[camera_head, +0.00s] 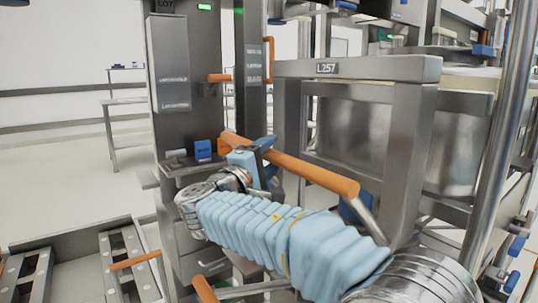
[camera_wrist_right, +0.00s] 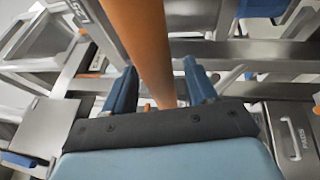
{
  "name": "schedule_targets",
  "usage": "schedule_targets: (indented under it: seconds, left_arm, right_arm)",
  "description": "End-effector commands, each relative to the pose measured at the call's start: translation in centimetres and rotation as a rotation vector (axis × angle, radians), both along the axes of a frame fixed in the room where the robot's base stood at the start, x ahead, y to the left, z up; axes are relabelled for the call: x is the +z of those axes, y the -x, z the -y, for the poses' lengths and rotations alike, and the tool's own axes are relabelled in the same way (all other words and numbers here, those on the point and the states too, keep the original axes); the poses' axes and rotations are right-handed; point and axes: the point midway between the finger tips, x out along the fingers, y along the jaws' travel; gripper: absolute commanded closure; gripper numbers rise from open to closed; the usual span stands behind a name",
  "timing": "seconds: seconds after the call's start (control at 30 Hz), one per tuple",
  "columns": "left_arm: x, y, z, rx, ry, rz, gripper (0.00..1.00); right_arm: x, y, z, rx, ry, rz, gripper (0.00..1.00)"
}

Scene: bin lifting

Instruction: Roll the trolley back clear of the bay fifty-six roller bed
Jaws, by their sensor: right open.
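An orange handle bar (camera_head: 310,172) with a metal bracket at its near end runs in front of a steel frame labelled L257 (camera_head: 358,68). The frame may be the trolley; I cannot tell for sure. My right gripper (camera_head: 262,155) is at the far left part of this bar, my arm in a pale blue sleeve. In the right wrist view, its two blue fingers stand open on either side of the orange bar (camera_wrist_right: 145,45), with gaps visible. My left gripper is not in view. I cannot make out a bay fifty-six label or the roller bed.
A grey steel column (camera_head: 185,75) with a green light stands left of the bar. A low metal frame (camera_head: 75,240) with an orange rod lies at lower left. A shiny upright pole (camera_head: 505,130) stands at right. Open floor (camera_head: 65,180) shows at left.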

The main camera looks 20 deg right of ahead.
Motion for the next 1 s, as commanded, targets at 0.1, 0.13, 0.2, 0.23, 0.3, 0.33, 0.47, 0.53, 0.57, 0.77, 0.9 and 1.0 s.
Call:
schedule_targets:
  seconds: [0.1,0.13,0.2,0.23,0.3,0.33,0.47,0.53,0.57,0.77,0.9,1.0]
  left_arm:
    - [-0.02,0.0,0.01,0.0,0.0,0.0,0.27]
    - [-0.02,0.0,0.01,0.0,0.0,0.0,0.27]
    - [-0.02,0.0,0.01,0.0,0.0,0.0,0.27]
    - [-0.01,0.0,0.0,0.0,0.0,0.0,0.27]
    - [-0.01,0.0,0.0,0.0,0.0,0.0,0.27]
    - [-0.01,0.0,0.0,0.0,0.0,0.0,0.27]
    - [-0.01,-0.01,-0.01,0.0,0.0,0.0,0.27]
    - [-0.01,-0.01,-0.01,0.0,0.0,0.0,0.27]
    - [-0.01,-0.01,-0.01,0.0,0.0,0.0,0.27]
    - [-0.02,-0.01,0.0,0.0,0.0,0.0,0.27]
    - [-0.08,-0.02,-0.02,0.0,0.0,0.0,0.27]
    - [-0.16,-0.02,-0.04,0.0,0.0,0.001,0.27]
  right_arm:
    - [-0.02,-0.02,0.0,0.0,0.0,0.0,0.43]
    - [-0.02,-0.01,0.0,0.0,0.0,0.0,0.43]
    - [-0.03,-0.01,0.0,0.0,0.0,0.0,0.48]
    - [-0.03,0.0,-0.01,0.0,0.0,0.0,0.52]
    - [-0.03,0.0,-0.01,0.0,0.0,0.0,0.63]
    - [-0.03,0.0,-0.02,0.0,0.0,0.0,0.68]
    - [-0.05,0.01,-0.02,0.0,0.0,0.0,0.88]
    - [-0.05,0.01,-0.02,0.0,0.0,0.0,0.98]
    - [-0.06,0.01,-0.02,0.0,-0.001,-0.001,1.0]
    - [-0.08,0.02,-0.04,0.0,0.0,-0.001,1.0]
    - [-0.12,0.09,-0.25,0.0,0.0,-0.001,1.0]
    - [-0.19,0.21,-0.66,0.002,0.0,-0.002,1.0]
